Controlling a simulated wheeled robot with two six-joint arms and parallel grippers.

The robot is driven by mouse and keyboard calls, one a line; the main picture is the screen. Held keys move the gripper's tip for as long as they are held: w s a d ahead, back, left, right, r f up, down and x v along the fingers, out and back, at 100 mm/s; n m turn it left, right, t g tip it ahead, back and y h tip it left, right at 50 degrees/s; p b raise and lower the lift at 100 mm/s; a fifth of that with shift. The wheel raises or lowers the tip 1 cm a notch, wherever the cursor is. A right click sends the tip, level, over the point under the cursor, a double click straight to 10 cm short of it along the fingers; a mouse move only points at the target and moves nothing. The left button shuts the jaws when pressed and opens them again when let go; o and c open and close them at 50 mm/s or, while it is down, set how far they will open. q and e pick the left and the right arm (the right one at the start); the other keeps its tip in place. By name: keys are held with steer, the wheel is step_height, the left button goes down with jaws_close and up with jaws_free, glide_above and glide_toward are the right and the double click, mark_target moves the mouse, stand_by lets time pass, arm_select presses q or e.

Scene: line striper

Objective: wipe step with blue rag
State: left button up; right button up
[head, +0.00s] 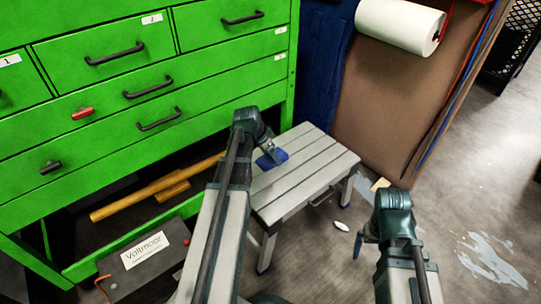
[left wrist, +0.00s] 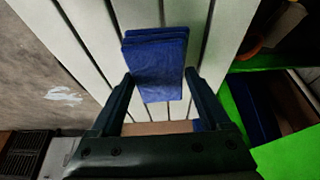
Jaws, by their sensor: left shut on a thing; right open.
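The step (head: 310,178) is a low stool with light grey slats on top, standing right of the green cabinet. The blue rag (head: 273,157) is at the left part of the step's top, partly hidden by my gripper. In the left wrist view the folded rag (left wrist: 157,65) sits between the two fingers, over the slats (left wrist: 90,40). My left gripper (head: 268,150) is shut on the rag at the step's top; whether the rag presses on the slats I cannot tell. My right gripper (head: 362,240) is open and empty, right of the step above the floor.
The green drawer cabinet (head: 110,100) stands on the left, with a wooden-handled tool (head: 150,190) and a dark Voltmaar case (head: 140,262) low down. A paper roll (head: 400,25) hangs by brown board at the back. A small white object (head: 342,226) and pale stains (head: 490,258) mark the floor.

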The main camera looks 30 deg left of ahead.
arm_select(q)
steer(key=shift+r+p, duration=0.45)
steer(key=shift+r, duration=0.35)
arm_select(e)
steer(key=shift+r, duration=0.8)
arm_select(q)
step_height(320, 180, up, 3)
steer(key=p, duration=0.3)
steer(key=shift+r, duration=0.1)
arm_select(e)
step_height(320, 180, up, 3)
